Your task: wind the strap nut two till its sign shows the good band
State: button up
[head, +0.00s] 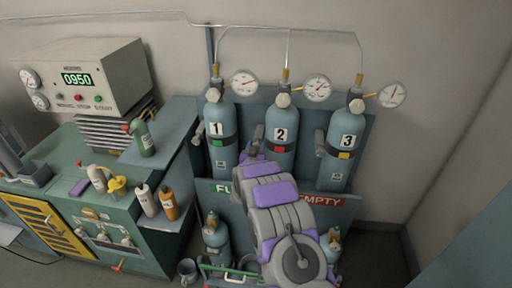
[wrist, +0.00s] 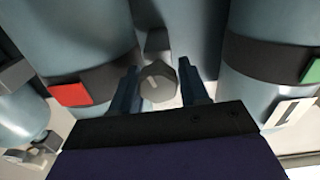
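Cylinder two (head: 279,162) stands in the middle of the rack, and its strap sign (head: 274,146) is red. The red sign (wrist: 70,95) also shows at left in the wrist view, which looks turned over. The strap nut two (wrist: 157,84) is a grey knob with a pale mark, between cylinders two and one. My gripper (wrist: 158,82) is open, with one dark finger on each side of the nut and narrow gaps seeming to remain. In the head view my gripper (head: 252,147) is at the left side of cylinder two, and my arm covers part of it.
Cylinder one (head: 222,165) has a green sign (head: 217,143), and cylinder three (head: 340,175) a yellow one (head: 345,155). Gauges (head: 317,88) and thin pipes are above. A bench (head: 105,215) with bottles and a display unit (head: 85,75) stands at left.

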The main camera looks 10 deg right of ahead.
jog(key=c, duration=0.6)
jog(key=shift+m, duration=0.3)
jog(key=m+b, duration=0.1)
jog(key=m, duration=0.3)
jog(key=shift+f+b, duration=0.1)
jog(key=shift+b, duration=0.25)
jog(key=shift+m+b, duration=0.9)
jog(key=shift+m, duration=0.8)
jog(key=shift+d, duration=0.1)
jog(key=o, duration=0.8)
